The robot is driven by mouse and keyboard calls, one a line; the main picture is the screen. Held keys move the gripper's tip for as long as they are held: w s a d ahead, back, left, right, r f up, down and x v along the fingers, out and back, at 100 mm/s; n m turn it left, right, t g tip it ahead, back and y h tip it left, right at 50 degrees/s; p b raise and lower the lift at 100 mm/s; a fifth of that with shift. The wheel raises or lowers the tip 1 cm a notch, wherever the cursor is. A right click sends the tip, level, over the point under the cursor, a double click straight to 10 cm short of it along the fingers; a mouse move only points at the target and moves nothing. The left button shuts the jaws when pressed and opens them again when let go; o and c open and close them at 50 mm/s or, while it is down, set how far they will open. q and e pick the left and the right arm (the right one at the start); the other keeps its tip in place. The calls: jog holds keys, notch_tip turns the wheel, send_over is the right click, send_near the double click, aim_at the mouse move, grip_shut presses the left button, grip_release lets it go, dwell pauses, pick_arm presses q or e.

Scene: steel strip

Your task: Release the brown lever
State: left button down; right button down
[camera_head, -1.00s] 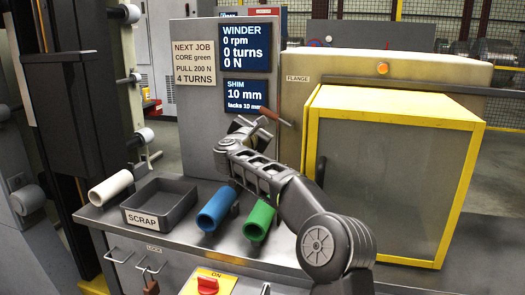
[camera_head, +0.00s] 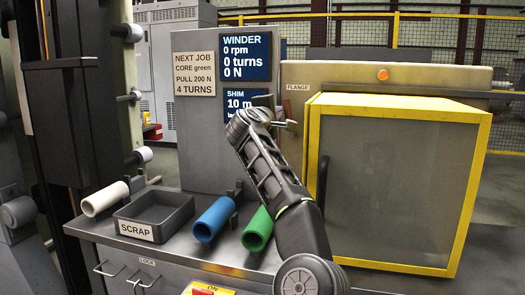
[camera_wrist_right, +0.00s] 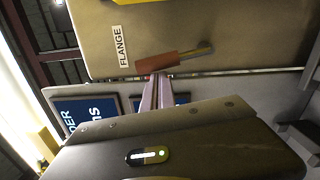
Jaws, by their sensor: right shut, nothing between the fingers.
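The brown lever shows in the right wrist view as a red-brown handle (camera_wrist_right: 165,62) on a thin metal rod, lying roughly level below the FLANGE label. In the head view my arm and gripper largely hide it. My right gripper (camera_head: 284,123) is in front of the grey panel, beside the FLANGE housing. In the right wrist view its fingertips (camera_wrist_right: 158,80) are together and empty, close to the handle's lower edge; I cannot tell whether they touch it. My left gripper is not in view.
The yellow-framed guard box (camera_head: 470,200) stands right of my arm. The grey panel (camera_head: 205,150) with its screens stands behind. A blue tube (camera_head: 212,220), a green tube (camera_head: 258,229), the SCRAP tray (camera_head: 130,226) and a white tube (camera_head: 103,199) are on the bench.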

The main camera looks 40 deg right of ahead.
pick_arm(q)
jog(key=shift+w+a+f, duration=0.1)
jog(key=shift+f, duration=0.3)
pick_arm(e)
jog(key=shift+s+d+r+m, duration=0.3)
jog(key=shift+s+d+m, duration=0.15)
jog(key=shift+s, duration=0.2)
pick_arm(q)
jog(key=shift+b, duration=0.3)
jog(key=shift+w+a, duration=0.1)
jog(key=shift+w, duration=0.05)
